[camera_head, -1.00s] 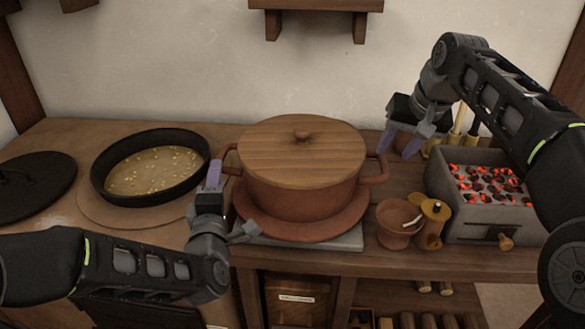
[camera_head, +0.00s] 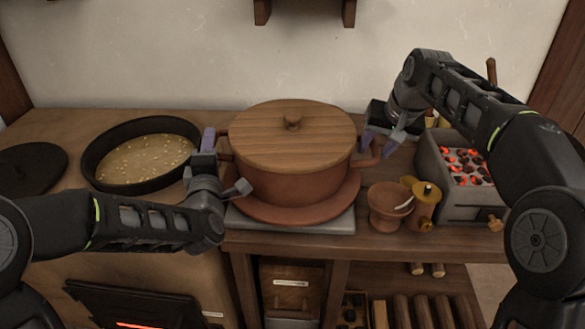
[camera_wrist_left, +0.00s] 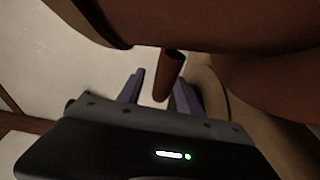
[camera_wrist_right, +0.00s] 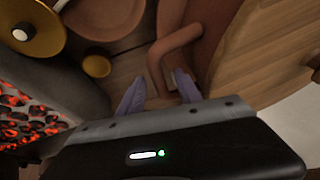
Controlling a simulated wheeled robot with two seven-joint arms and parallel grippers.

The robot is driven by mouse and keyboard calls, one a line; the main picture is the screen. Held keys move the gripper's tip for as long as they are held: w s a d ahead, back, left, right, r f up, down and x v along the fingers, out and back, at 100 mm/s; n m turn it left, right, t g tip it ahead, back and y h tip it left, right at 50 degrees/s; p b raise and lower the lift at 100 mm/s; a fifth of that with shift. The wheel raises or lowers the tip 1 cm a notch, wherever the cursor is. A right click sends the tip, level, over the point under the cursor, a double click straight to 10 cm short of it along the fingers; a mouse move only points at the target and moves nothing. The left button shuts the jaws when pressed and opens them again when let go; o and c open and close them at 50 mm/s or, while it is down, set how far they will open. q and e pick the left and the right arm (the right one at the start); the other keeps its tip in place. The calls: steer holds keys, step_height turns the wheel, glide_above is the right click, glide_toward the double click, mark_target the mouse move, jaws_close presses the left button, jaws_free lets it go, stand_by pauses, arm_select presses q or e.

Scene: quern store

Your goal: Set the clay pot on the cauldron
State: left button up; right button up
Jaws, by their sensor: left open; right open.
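The clay pot (camera_head: 290,186), reddish brown with a wooden lid (camera_head: 275,135) and two side handles, stands upright on a clay dish at the table's middle. A wide black round vessel (camera_head: 105,182) with yellowish contents, probably the cauldron, stands left of it. My left gripper (camera_head: 222,163) is open at the pot's left handle; in the left wrist view the handle (camera_wrist_left: 172,66) shows between the fingers. My right gripper (camera_head: 381,144) is open at the right handle; in the right wrist view that handle (camera_wrist_right: 178,46) reaches down between the fingers. Contact cannot be told.
A grey box of glowing coals (camera_head: 440,190) is further right. A black lid (camera_head: 30,172) lies far left. A grey slab (camera_head: 290,222) lies under the clay dish.

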arm_select(q)
steer(key=shift+w, duration=0.5)
arm_select(e)
steer(key=shift+w+a+f, duration=0.1)
steer(key=shift+w+f, duration=0.1)
steer(key=shift+f, duration=0.25)
arm_select(q)
jaws_close()
arm_select(e)
jaws_close()
stand_by(0.3)
arm_select(q)
steer(key=shift+r, duration=0.25)
arm_select(e)
steer(key=shift+r, duration=0.25)
